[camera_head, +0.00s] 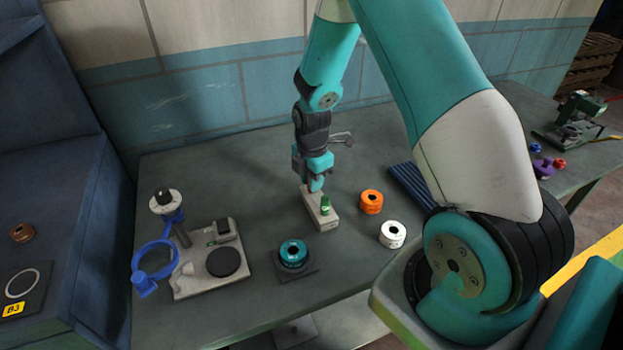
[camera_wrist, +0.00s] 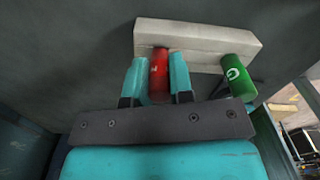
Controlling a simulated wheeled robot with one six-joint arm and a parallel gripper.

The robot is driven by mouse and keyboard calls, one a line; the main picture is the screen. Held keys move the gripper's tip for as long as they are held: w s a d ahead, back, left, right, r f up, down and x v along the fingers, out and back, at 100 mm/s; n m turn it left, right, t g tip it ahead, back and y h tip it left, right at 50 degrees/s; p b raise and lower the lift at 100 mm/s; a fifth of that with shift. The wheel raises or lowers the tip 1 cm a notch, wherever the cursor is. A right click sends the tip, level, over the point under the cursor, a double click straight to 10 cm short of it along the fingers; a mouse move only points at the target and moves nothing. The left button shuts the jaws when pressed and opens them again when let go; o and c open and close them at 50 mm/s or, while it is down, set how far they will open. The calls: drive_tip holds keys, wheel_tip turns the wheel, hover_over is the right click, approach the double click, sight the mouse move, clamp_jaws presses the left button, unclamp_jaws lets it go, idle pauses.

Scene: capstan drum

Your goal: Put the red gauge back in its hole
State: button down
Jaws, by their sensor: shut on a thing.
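The red gauge (camera_wrist: 159,72) is a small red cylinder with a light mark, seen in the wrist view. My gripper (camera_wrist: 158,78) is shut on it, one teal finger on each side. Its far end meets or overlaps the pale block (camera_wrist: 200,40); I cannot tell whether it is in a hole. A green gauge (camera_wrist: 236,76) marked G stands at the block's other end. In the head view, my gripper (camera_head: 316,185) is low over the back end of the block (camera_head: 328,224), behind the green gauge (camera_head: 325,207). The red gauge is hidden there.
An orange roll (camera_head: 371,201) and a white roll (camera_head: 393,234) stand right of the block. A teal ring on a dark base (camera_head: 293,256) is in front. A grey device with a black disc (camera_head: 223,262) and a blue ring stand (camera_head: 155,258) are left. The back left table is clear.

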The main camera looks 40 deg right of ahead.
idle(0.3)
drive_tip(key=c, duration=0.9)
unclamp_jaws()
drive_tip(key=shift+r, duration=0.1)
wheel_tip(320, 180, up, 17)
drive_tip(key=shift+r+b, duration=0.15)
drive_tip(key=shift+b, duration=0.7)
